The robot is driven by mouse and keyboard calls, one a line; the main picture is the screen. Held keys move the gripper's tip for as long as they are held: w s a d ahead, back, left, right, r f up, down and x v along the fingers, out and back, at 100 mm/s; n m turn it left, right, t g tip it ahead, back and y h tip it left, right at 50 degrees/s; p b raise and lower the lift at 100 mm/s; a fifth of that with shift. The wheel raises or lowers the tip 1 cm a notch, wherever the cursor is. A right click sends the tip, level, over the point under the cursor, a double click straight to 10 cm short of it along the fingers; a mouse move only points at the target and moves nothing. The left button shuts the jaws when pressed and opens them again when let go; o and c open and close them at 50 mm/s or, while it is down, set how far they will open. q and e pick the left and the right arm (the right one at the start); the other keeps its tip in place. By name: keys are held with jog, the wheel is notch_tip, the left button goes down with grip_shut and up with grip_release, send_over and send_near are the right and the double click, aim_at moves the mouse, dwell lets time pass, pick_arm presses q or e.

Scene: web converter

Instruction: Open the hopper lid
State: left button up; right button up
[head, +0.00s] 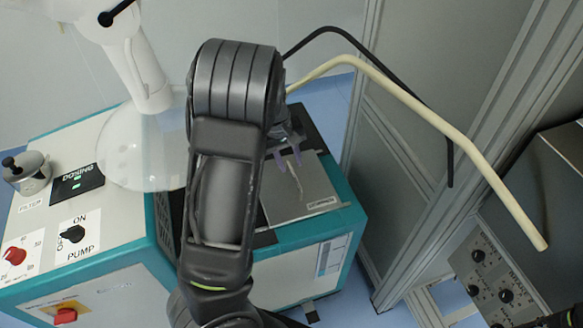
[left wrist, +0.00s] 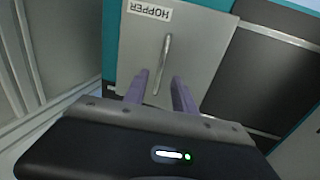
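The hopper lid (head: 320,182) is a flat light-grey plate on top of the teal and white machine; it appears to lie closed. It also shows in the left wrist view (left wrist: 205,50), with an upside-down HOPPER label. A slim metal bar handle (left wrist: 163,62) runs across the lid; it also shows in the head view (head: 297,182). My left gripper (head: 288,160) is over the lid near the handle. Its purple fingers are apart and empty in the left wrist view (left wrist: 160,84), one on each side of the handle's near end. Contact cannot be told.
The machine's control panel with a PUMP knob (head: 74,233), DOSING display (head: 77,184) and clear dome (head: 142,155) stands at left. A grey frame post (head: 508,110) and bent cream tube (head: 440,122) are at right. Blue floor (head: 345,85) shows behind.

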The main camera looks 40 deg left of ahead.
aim_at(293, 173)
pick_arm(q)
jog(key=shift+w+d+f, duration=0.1)
jog(key=shift+w+f, duration=0.05)
jog(key=shift+f, duration=0.7)
jog(key=shift+w+d+f, duration=0.1)
jog(key=shift+f, duration=0.75)
grip_shut()
